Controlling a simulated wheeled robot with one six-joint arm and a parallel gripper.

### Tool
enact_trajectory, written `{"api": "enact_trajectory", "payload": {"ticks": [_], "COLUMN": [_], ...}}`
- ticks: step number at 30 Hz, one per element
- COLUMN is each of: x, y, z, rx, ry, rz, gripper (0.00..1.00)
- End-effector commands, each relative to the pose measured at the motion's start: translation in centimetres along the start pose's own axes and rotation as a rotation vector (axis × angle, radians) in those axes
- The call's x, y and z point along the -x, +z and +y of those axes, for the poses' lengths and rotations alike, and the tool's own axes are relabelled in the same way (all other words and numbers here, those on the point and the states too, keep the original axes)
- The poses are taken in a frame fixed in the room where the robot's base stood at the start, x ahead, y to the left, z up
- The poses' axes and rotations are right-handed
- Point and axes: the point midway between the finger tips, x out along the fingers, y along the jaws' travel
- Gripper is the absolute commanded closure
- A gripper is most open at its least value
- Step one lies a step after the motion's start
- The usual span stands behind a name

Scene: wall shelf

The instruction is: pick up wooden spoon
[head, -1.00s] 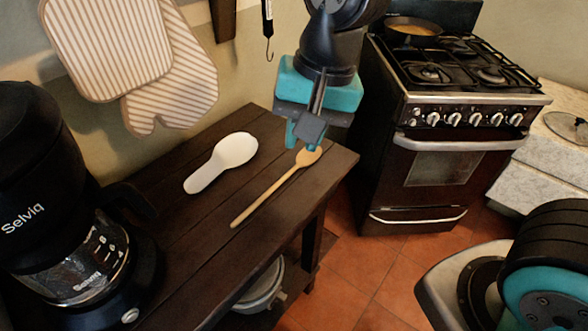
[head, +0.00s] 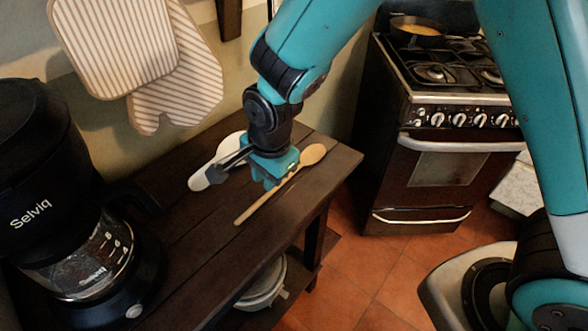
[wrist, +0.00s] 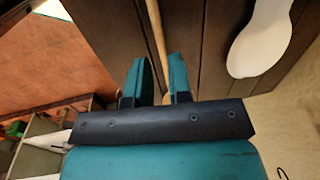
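The wooden spoon (head: 257,204) lies on the dark wooden table (head: 185,235), its bowl end (head: 313,154) towards the far right corner. My gripper (head: 271,184) points down over the middle of the spoon and hides part of the handle in the head view. In the wrist view the spoon's handle (wrist: 154,28) runs down to the gap between the two teal fingers of my gripper (wrist: 158,75). The fingers are apart, and I cannot tell whether either touches the spoon. The spoon's bowl is mostly hidden behind the gripper in the wrist view.
A white spoon rest (head: 200,179) lies close left of my gripper and also shows in the wrist view (wrist: 262,40). A black coffee maker (head: 80,210) stands at the table's left. A stove (head: 440,150) stands beyond the table's right end.

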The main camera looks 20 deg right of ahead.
Motion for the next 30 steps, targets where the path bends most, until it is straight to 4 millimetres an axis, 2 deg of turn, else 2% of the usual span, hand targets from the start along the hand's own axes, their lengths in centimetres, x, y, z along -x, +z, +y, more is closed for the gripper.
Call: {"api": "enact_trajectory", "payload": {"ticks": [5,15,23,25,26,30], "x": [-1.1,-5.5,-5.8,-5.8,-5.8,-5.8], "y": [0.1,0.6,0.6,0.5,0.5,0.5], "z": [0.1,0.2,0.2,0.2,0.2,0.2], "rx": [0.001,0.001,0.001,0.001,0.001,0.000], "ry": [0.002,0.001,-0.001,-0.001,-0.001,-0.001], "rz": [0.000,0.000,0.000,0.000,0.000,0.000], "gripper": [0.81,0.81,0.81,0.97,1.00,1.00]}}
